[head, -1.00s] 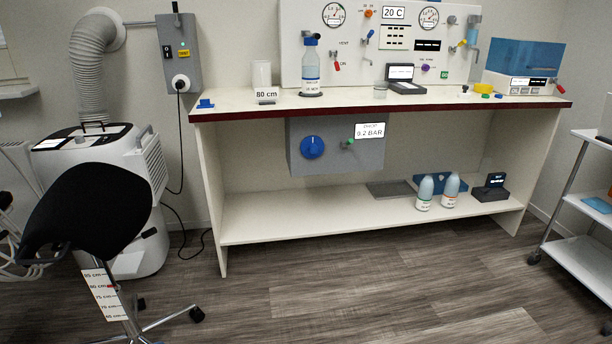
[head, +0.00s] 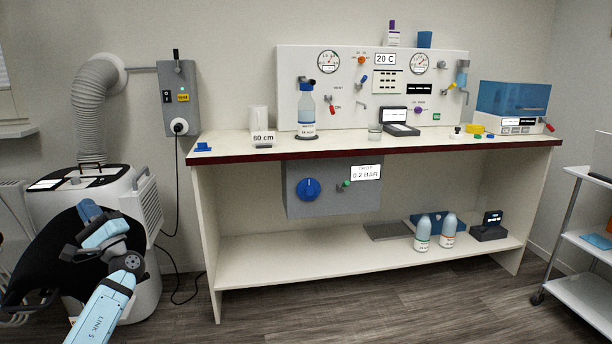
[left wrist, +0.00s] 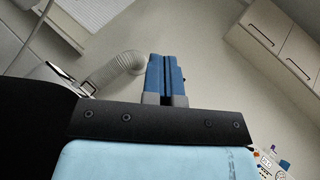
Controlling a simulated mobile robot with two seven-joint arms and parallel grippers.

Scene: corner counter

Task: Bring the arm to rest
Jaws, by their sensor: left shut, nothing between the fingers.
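My left arm comes in at the lower left of the head view, in front of the black stool seat. My left gripper (head: 88,209) is there, with blue fingers, clear of the counter. In the left wrist view the gripper's two blue fingers (left wrist: 165,76) lie side by side, shut with nothing between them. My right gripper is in neither view.
The black stool seat (head: 50,258) and a white machine with a grey hose (head: 88,100) stand at the left. The counter (head: 230,150) holds a bottle (head: 306,112) and a gauge panel (head: 345,65). A white cart (head: 585,225) stands at the right. Floor before the counter is clear.

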